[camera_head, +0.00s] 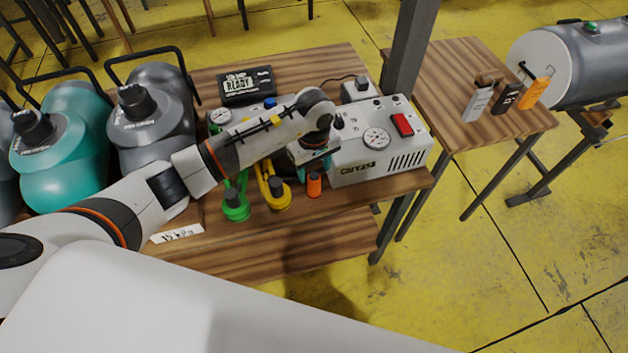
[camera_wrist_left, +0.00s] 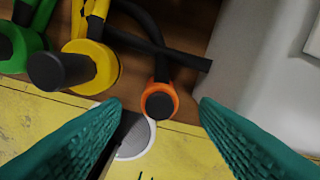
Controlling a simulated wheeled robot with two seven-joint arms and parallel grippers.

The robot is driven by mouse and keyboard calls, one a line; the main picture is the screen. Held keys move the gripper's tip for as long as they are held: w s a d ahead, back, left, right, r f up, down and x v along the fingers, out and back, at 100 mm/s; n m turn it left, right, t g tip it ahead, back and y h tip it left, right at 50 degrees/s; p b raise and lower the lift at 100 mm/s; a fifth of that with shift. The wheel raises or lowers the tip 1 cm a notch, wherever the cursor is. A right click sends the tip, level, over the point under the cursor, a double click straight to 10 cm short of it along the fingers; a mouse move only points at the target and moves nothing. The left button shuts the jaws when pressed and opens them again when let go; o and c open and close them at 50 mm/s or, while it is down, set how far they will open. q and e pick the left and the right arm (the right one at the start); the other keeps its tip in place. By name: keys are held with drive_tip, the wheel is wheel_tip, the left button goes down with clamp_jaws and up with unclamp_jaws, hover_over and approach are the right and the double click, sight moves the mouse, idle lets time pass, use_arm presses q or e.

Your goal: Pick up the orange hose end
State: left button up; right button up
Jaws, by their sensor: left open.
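The orange hose end (camera_head: 314,185) is at the front edge of the wooden table, just left of the grey pump box. In the left wrist view the orange hose end (camera_wrist_left: 160,101) shows as an orange ring with a dark core, on a black hose. My left gripper (camera_head: 312,160) is above and behind it in the head view. In the left wrist view its teal fingers (camera_wrist_left: 160,105) are spread, with the orange end between them in the picture and nothing gripped. My right gripper is not in view.
A yellow hose end (camera_head: 278,192) and a green hose end (camera_head: 236,204) are to the left. The grey pump box (camera_head: 385,140) stands close on the right. Large bottles (camera_head: 152,115) stand at the left, and a black READY display (camera_head: 246,86) is behind.

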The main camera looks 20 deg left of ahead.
sight(314, 175)
use_arm(q)
wheel_tip(314, 175, down, 4)
drive_tip(key=shift+f+p, duration=0.2)
drive_tip(key=shift+p, duration=0.75)
drive_tip(key=shift+f, duration=0.3)
drive_tip(key=c, duration=1.1)
